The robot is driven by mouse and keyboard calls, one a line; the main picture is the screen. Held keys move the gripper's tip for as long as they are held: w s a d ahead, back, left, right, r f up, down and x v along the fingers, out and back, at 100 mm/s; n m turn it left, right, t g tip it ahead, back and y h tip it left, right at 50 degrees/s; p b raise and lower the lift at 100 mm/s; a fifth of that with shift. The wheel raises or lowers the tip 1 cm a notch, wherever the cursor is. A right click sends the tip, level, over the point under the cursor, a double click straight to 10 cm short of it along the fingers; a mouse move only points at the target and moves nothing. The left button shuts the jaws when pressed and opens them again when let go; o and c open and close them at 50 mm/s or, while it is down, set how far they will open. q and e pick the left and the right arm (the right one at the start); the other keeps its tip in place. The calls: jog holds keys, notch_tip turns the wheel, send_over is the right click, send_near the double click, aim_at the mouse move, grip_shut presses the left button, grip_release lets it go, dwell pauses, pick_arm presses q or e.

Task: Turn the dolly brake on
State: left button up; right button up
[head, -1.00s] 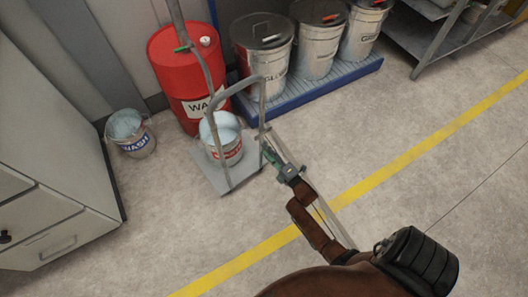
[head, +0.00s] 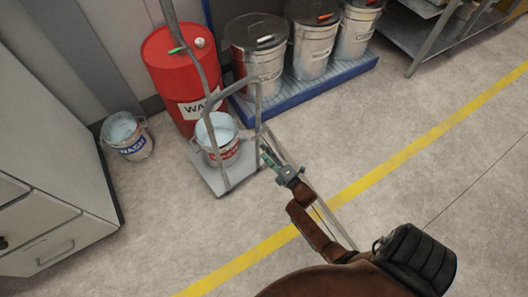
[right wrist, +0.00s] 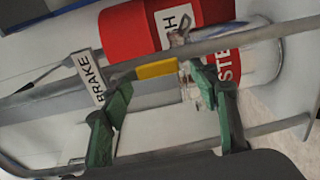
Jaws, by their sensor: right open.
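The dolly (head: 212,184) is a small grey platform with a bent tube handle. It stands left of my right gripper (head: 266,157) in the head view. In the right wrist view, the brake handle (right wrist: 157,69) is a yellow grip by a grey bar. A white BRAKE label (right wrist: 88,77) is at its left. My right gripper (right wrist: 161,84) is open, its green fingers on either side of the yellow grip, without visibly closing on it. Contact cannot be told. The brake handle is too small to make out in the head view. My left gripper is not in view.
A bucket (head: 219,134) with a red label stands on the dolly. A red drum (head: 180,75) is behind it, a WASH bucket (head: 128,141) to the left. Several metal bins stand on a blue pallet (head: 310,84). Floor at right is open.

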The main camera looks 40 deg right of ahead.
jog(key=s, duration=1.1)
jog(key=shift+a, duration=0.45)
